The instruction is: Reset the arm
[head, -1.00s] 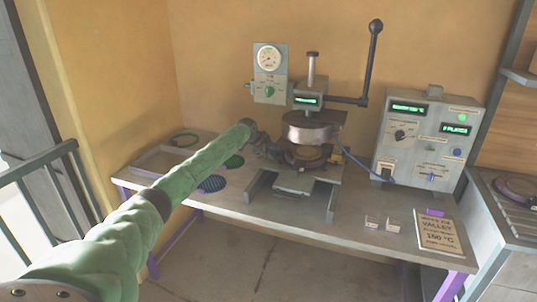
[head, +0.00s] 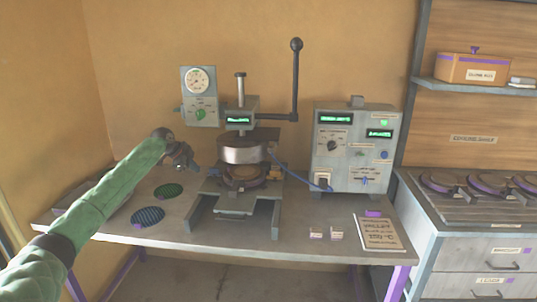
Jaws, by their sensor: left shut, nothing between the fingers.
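My left arm, in a green sleeve, reaches in from the left in the head view. Its gripper (head: 183,158) is shut and empty, in the air above the bench's left part, to the left of the press and apart from it. The press (head: 243,150) stands mid-bench with its lever (head: 296,80) upright. A gap shows between its upper plate and the lower part. My right gripper is not in view.
The grey bench (head: 300,240) holds two round discs, one green (head: 168,191) and one dark striped (head: 148,217). A control box (head: 354,150) with green displays, two small blocks and a sign card (head: 380,233) stand to the right. A drawer cabinet (head: 480,262) stands beyond.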

